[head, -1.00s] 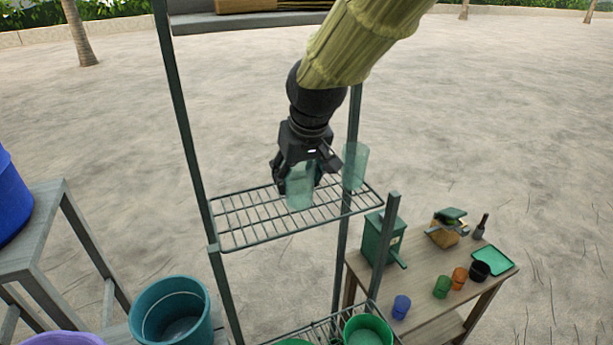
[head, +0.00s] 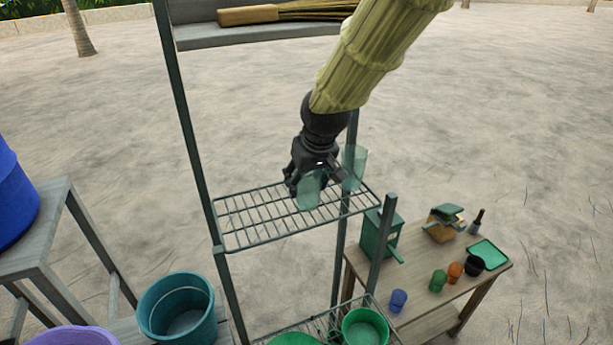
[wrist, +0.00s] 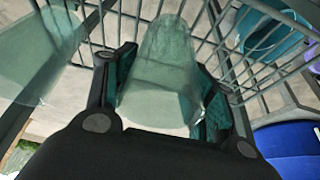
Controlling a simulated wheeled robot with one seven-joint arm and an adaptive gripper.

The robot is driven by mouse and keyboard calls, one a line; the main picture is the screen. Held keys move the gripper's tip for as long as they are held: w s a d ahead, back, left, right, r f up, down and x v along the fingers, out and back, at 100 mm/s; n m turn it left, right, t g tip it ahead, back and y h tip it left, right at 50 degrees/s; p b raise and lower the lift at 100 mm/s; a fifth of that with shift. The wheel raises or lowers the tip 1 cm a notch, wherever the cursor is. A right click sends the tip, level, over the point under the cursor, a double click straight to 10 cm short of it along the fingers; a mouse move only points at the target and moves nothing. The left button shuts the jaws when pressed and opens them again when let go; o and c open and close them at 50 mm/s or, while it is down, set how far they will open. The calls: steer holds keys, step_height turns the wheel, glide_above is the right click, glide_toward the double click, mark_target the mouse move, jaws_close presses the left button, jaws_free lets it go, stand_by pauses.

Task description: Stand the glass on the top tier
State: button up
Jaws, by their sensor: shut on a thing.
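A clear greenish glass (head: 309,192) is between the fingers of my gripper (head: 316,178), which is shut on it. The glass is roughly upright at the top tier (head: 260,228), a dark green wire rack; I cannot tell whether its base touches the wires. In the wrist view the held glass (wrist: 163,75) sits between both finger pads. A second similar glass (head: 354,165) stands on the same tier at its right back corner, just right of my gripper; it also shows at the left of the wrist view (wrist: 40,60).
The rack's posts (head: 187,130) rise beside the tier. The left and front of the tier are clear. Green buckets (head: 365,328) sit on a lower tier. A wooden table (head: 440,310) with cups and a green box (head: 380,238) stands right; a teal bucket (head: 178,306) stands left.

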steer(key=o, duration=1.2)
steer(key=shift+f, duration=0.1)
steer(key=shift+c, duration=0.2)
steer(key=b+v, duration=0.3)
steer(key=v, duration=0.9)
